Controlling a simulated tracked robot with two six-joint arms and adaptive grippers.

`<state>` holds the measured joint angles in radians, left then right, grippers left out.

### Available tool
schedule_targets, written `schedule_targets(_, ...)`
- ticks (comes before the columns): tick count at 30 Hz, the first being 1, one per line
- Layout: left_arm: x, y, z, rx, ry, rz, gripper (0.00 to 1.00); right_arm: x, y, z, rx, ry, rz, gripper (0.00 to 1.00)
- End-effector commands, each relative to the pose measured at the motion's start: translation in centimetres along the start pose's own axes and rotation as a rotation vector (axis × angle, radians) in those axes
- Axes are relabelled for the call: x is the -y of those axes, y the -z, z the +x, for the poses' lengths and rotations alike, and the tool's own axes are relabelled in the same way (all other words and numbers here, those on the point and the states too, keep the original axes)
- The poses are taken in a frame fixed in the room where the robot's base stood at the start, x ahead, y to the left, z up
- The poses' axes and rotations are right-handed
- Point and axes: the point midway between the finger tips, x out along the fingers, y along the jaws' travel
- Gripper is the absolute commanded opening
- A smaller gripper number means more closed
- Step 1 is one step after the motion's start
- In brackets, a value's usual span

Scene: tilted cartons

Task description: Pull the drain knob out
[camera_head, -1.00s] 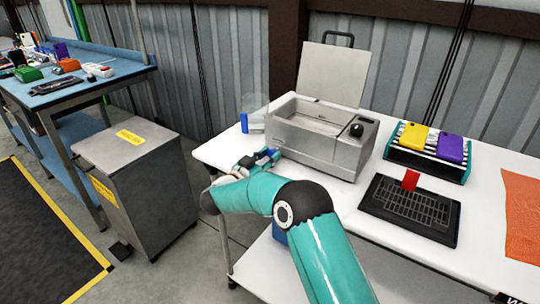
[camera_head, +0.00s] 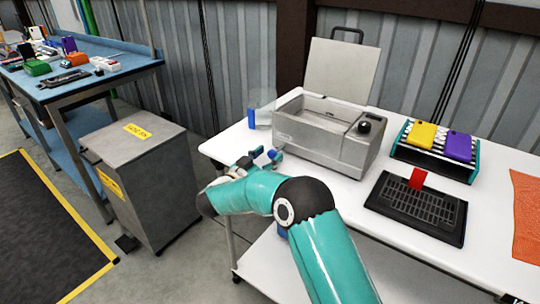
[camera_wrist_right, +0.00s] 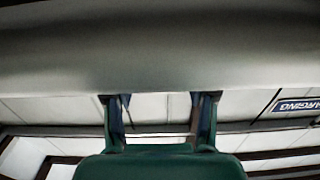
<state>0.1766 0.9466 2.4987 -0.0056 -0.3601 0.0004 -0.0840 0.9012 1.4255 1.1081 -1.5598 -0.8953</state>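The grey bath machine (camera_head: 310,140) stands on the white table with its lid raised. A round black knob (camera_head: 371,124) sits on its front right panel. I cannot tell whether this is the drain knob, and no other knob shows clearly. My right gripper (camera_head: 265,155) is at the machine's lower left corner, close to its side. In the right wrist view its two fingers (camera_wrist_right: 160,112) are apart with nothing clearly held between them. A large smooth grey surface (camera_wrist_right: 160,50) fills the upper part of that view. My left gripper is out of view.
A clear container with a blue part (camera_head: 252,118) stands just behind my right gripper. A black tray (camera_head: 420,212), a rack (camera_head: 441,162) with yellow and purple items, and an orange cloth (camera_head: 525,210) lie to the right. A grey cabinet (camera_head: 150,185) stands left.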

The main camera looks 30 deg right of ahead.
Motion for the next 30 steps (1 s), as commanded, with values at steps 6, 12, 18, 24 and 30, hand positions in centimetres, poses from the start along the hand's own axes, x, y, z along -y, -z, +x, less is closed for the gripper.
schedule_targets(6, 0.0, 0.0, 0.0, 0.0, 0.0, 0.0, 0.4, -0.1, -0.1, -0.2, 0.001, -0.004, -0.002, 0.56)
schedule_targets(12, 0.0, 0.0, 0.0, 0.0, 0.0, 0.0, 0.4, 0.0, -0.1, -2.3, 0.001, -0.001, -0.001, 0.56)
schedule_targets(18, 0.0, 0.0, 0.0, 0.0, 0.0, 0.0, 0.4, 0.2, -0.1, -6.3, 0.001, 0.001, -0.003, 0.56)
schedule_targets(24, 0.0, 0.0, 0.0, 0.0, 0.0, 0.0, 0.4, 0.3, -0.2, -9.9, 0.001, 0.001, -0.002, 0.56)
schedule_targets(30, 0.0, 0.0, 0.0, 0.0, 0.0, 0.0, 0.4, 0.3, -0.1, -11.7, 0.001, -0.001, 0.0, 0.56)
